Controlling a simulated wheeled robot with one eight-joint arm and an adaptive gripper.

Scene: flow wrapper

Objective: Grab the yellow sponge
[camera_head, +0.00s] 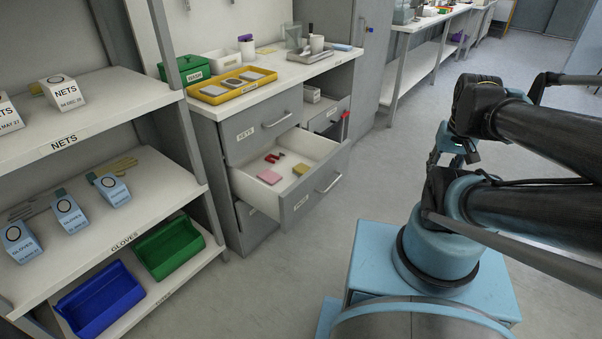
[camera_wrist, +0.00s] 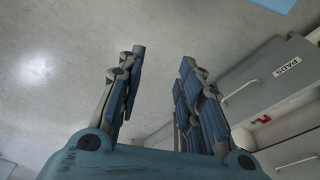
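A small yellow sponge (camera_head: 301,169) lies in the open drawer (camera_head: 247,186) of the grey cabinet, toward the drawer's right side near its front. A pink flat piece (camera_head: 270,176) lies left of it, and a small red object (camera_head: 275,157) lies behind that. My gripper (camera_wrist: 163,58) is open and empty in the wrist view, its blue-padded fingers apart over bare floor. In the head view my gripper (camera_head: 450,152) is right of the drawer and well away from it, partly hidden by my own arm. The sponge is not in the wrist view.
The cabinet top holds a yellow tray (camera_head: 232,84), a green box (camera_head: 186,70) and cups. Another drawer (camera_head: 325,113) to the right is partly open. A shelf unit (camera_head: 105,185) with boxes and bins stands at left. The floor (camera_head: 300,270) before the drawer is clear.

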